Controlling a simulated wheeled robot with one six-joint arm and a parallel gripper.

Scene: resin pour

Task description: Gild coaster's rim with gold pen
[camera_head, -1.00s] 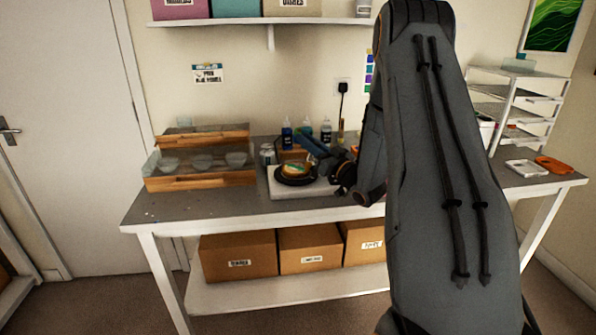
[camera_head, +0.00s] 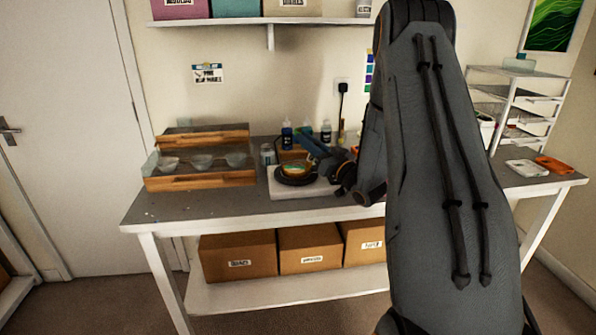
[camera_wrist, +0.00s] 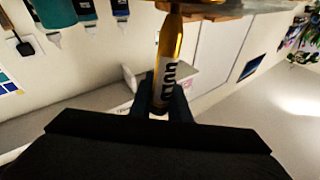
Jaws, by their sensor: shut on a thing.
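The coaster (camera_head: 295,168) is round, with a teal top and a gold-coloured edge. It sits on a dark round stand (camera_head: 296,180) on a white board (camera_head: 302,191) in the head view. My gripper (camera_head: 314,160) is beside the coaster, at its right rear, partly hidden by my own arm. In the wrist view my gripper (camera_wrist: 160,100) is shut on the gold pen (camera_wrist: 172,55), which has a white label with dark letters. The pen's far end is close to a flat tan thing at the top edge; I cannot tell whether they touch.
A wooden case (camera_head: 200,180) with several clear cups stands left of the white board. A can (camera_head: 268,154) and several bottles (camera_head: 287,136) stand behind. A white drawer rack (camera_head: 528,105) and an orange tray (camera_head: 555,165) are at the right. The table's front left is mostly clear.

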